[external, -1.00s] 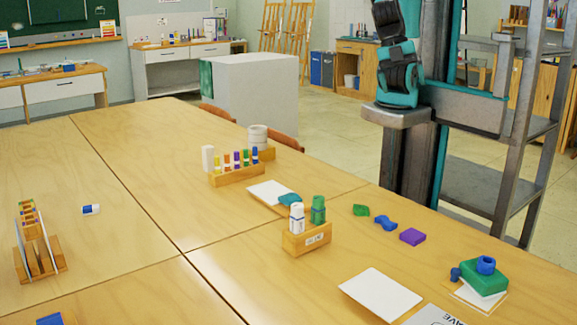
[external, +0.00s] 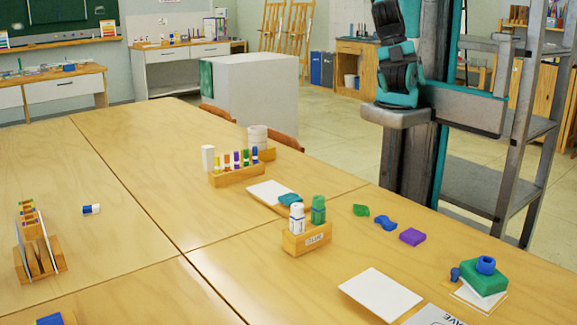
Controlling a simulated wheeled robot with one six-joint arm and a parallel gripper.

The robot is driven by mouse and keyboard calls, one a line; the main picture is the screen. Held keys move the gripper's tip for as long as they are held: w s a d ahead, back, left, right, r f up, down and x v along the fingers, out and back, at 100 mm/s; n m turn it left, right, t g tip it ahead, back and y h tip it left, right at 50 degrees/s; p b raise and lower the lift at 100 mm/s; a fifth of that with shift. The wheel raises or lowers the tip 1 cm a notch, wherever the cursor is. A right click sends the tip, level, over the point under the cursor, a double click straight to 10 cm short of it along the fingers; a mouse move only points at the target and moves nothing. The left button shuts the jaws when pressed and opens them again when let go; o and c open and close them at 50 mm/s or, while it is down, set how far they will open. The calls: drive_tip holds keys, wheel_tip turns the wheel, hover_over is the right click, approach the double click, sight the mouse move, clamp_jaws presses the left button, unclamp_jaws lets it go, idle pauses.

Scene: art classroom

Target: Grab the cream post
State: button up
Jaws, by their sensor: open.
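A cream post (external: 208,158), a plain upright block, stands on the table left of centre. It is at the left end of a wooden rack (external: 238,176) that holds several coloured markers. From this view I cannot tell whether the post touches the rack. My arm (external: 398,60) rises from its mount behind the table on the right, well away from the post. It runs out of the top of the picture, and my gripper is not in view.
A white roll-like stack (external: 257,137) stands behind the rack. The table (external: 130,190) left of the post is mostly clear.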

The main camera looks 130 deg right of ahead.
drive_tip(key=shift+c, duration=0.2)
drive_tip(key=c, duration=0.5)
drive_tip(key=shift+o, duration=0.2)
drive_tip(key=w+d+m+t+h+b, duration=0.1)
drive_tip(key=w+d+m, duration=0.4)
drive_tip(key=w, duration=0.5)
drive_tip(key=w+d+m+h+b, duration=0.1)
drive_tip(key=w+d+m, duration=0.2)
drive_tip(key=w+d, duration=0.5)
drive_tip(key=m+g+h+b, duration=0.1)
drive_tip(key=m+h+b, duration=0.15)
drive_tip(key=m, duration=1.45)
hover_over(208, 146)
wheel_tip(208, 146, down, 10)
drive_tip(key=f, duration=1.1)
drive_tip(key=shift+w+a+f+b, duration=0.15)
drive_tip(key=shift+w+f+b, duration=0.1)
drive_tip(key=shift+b, duration=0.1)
drive_tip(key=shift+s+f+p, duration=0.15)
drive_tip(key=shift+f+p, duration=0.2)
drive_tip(key=shift+f, duration=2.65)
